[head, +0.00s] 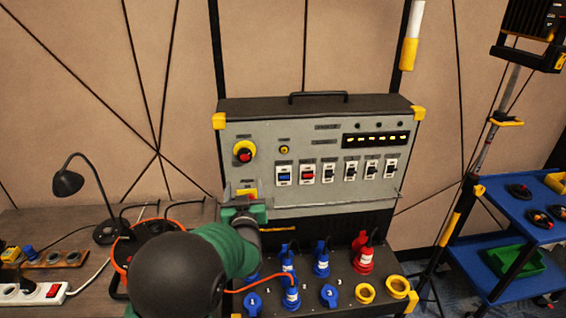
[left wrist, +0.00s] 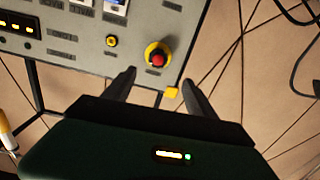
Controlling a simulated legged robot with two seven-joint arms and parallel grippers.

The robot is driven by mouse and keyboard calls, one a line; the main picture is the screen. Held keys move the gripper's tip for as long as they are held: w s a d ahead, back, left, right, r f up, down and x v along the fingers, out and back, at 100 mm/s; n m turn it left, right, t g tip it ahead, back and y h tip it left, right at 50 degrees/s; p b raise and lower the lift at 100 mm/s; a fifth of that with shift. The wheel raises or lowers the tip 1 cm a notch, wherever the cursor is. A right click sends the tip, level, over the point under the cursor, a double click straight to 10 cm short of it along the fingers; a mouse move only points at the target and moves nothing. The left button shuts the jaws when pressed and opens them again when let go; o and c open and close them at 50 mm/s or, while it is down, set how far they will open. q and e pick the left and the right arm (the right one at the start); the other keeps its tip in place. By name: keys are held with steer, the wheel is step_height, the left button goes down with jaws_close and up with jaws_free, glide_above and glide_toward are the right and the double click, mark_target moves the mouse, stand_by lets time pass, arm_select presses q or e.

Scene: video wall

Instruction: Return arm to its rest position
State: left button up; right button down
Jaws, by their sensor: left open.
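My left arm, green and black, comes up from the bottom of the head view. Its gripper (head: 243,203) is in front of the lower left part of the grey control panel (head: 310,201). In the left wrist view the two dark fingers (left wrist: 161,88) are spread apart with nothing between them. Beyond them the red emergency stop button (left wrist: 157,59) on its yellow ring appears upside down, near the panel's yellow corner. The same red button (head: 244,155) shows uncovered above the gripper in the head view. My right gripper is not in view.
Below the panel, blue plugs (head: 292,297) and a red plug (head: 363,260) stand in a socket shelf. A cable reel (head: 121,254), lamp (head: 67,183) and power strip (head: 35,293) are on the left bench. A blue cart (head: 510,205) stands at the right.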

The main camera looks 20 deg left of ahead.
arm_select(q)
steer(key=s+d+f+m+g+h, duration=0.4)
steer(key=s+d+f+g+h, duration=0.3)
steer(key=s+d+f, duration=0.65)
steer(key=s+d+f+m+g+h, duration=0.1)
steer(key=s+d+f+g, duration=0.1)
steer(key=s, duration=0.5)
steer(key=s+d+f+m+g, duration=0.1)
steer(key=s+d+f+g, duration=0.2)
steer(key=s, duration=0.4)
steer(key=shift+s+d+f+m+g+h, duration=0.2)
steer(key=shift+s+f+m+g+h, duration=0.1)
steer(key=shift+s+f+g+h, duration=0.15)
